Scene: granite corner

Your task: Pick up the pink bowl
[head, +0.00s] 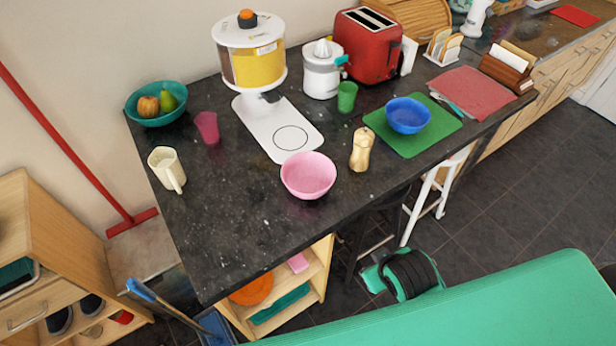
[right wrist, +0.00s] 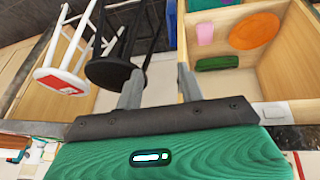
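The pink bowl (head: 308,175) stands upright and appears empty on the dark granite counter (head: 240,225), near its front edge in the head view. It is just below the dispenser's white base. My right gripper shows in the right wrist view (right wrist: 160,85), with two grey fingers apart and nothing between them. It points toward stools and an open shelf, and the bowl is not in that view. In the head view a green and black part of mine is low in front of the counter, and its fingers cannot be made out. My left gripper is in neither view.
A blue bowl (head: 408,115) sits on a green mat (head: 440,127) farther right. A white stool (head: 430,190) stands by the front edge.

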